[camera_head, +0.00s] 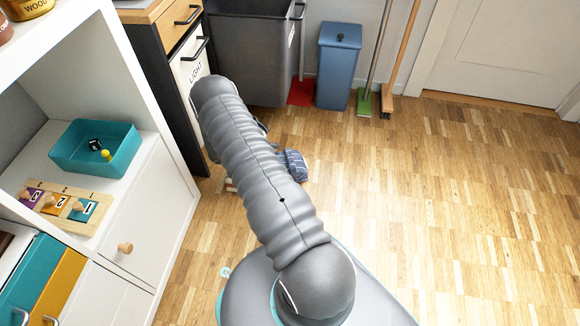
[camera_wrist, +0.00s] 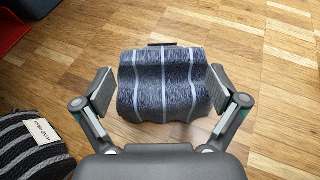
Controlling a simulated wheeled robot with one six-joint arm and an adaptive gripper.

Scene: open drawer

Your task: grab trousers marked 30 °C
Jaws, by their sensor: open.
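A folded dark blue-grey cloth with pale stripes (camera_wrist: 166,84) lies on the wooden floor in the wrist view, between my gripper's open fingers. My gripper (camera_wrist: 160,92) is open, one finger on each side of the cloth, with small gaps visible. A small dark tab shows at the cloth's far edge; no temperature mark is readable on it. In the head view, part of a blue cloth (camera_head: 293,165) shows beside my arm, which hides the gripper.
A grey bin (camera_head: 255,60), a red dustpan (camera_head: 301,91), a blue bin (camera_head: 338,65) and brooms stand along the back wall. A drawer cabinet (camera_head: 185,65) and white shelf (camera_head: 150,215) border the left. Floor on the right is clear.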

